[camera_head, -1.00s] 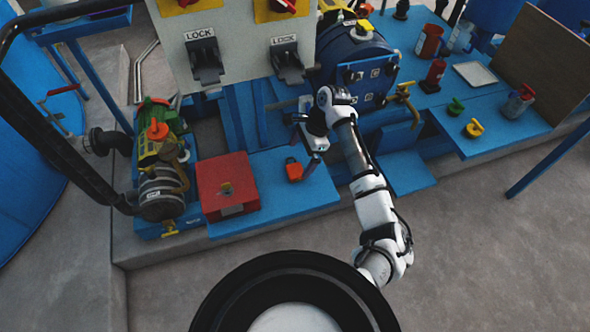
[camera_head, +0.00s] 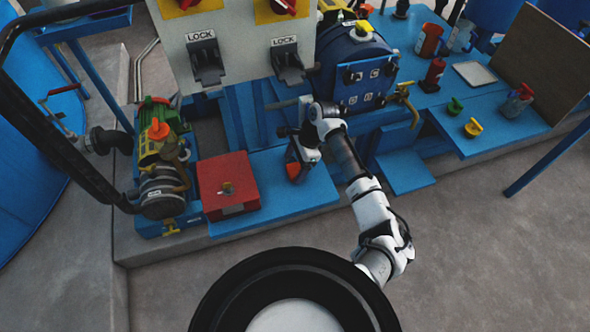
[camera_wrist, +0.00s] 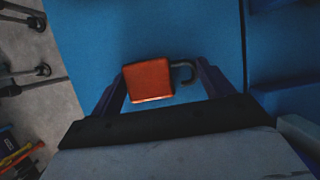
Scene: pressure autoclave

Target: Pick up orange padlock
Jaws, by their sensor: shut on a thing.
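The orange padlock (camera_head: 293,171) is at the blue platform (camera_head: 265,190), to the right of the red box. In the wrist view the padlock (camera_wrist: 149,80) lies between the two fingers, its dark shackle pointing right. My gripper (camera_head: 294,168) reaches down over the padlock and is shut on it. In the wrist view my gripper's fingers (camera_wrist: 165,85) flank the padlock on both sides. I cannot tell whether the padlock still touches the platform. My gripper partly hides it in the head view.
A red box (camera_head: 228,186) stands left of the padlock. Lock switches (camera_head: 287,64) hang on the grey panel above. The blue autoclave (camera_head: 360,75) stands behind my arm. A green padlock (camera_head: 455,106) and a yellow padlock (camera_head: 473,127) sit on the blue table at right.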

